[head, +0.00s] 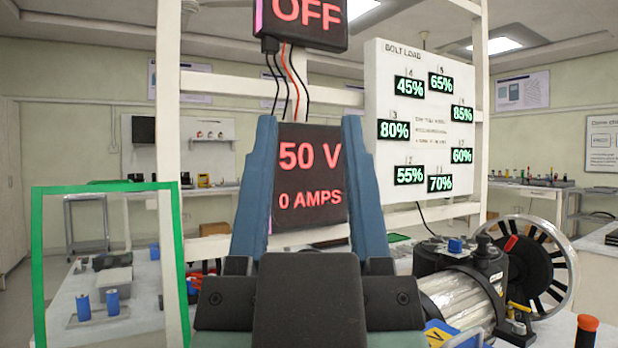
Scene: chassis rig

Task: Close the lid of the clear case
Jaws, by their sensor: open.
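A clear panel with a green frame (37,255) stands upright at the left, tilted slightly; it looks like the raised lid of the clear case. The case body below it cannot be made out; the lower edge of the picture cuts off the panel. My gripper (309,125) is in the middle of the view, pointing up and away. Its two blue fingers are wide apart with nothing held between them. It is to the right of the green-framed panel and apart from it in the picture.
A dark "50 V, 0 AMPS" display (307,175) shows behind my fingers, with wires above. A white bolt-load board (385,75) hangs on a white frame. A motor-like machine (460,285) and spoked wheel (562,290) stand at right. Blue cylinders (112,301) show through the panel.

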